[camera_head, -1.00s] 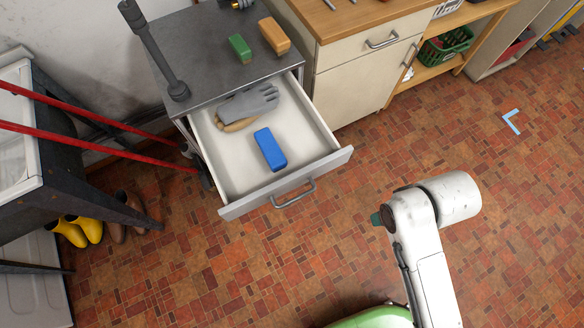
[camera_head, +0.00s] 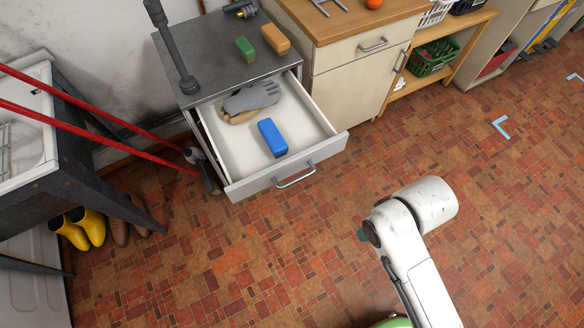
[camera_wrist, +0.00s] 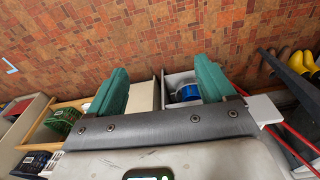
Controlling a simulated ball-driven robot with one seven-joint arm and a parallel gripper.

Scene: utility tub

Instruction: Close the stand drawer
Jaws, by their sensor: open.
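The stand drawer (camera_head: 236,189) is pulled well out of the dark-topped stand (camera_head: 212,57), with a grey bar handle (camera_head: 295,176) on its front. Inside lie a blue block (camera_head: 272,138) and grey-and-tan gloves (camera_head: 250,99).
A green block (camera_head: 244,48) and an orange block (camera_head: 275,39) sit on the stand. A cream cabinet (camera_head: 350,85) adjoins it at right. Red handles (camera_head: 110,118) slant beside the stand at left, near a sink and yellow boots (camera_head: 88,226). The tiled floor before the drawer is clear.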

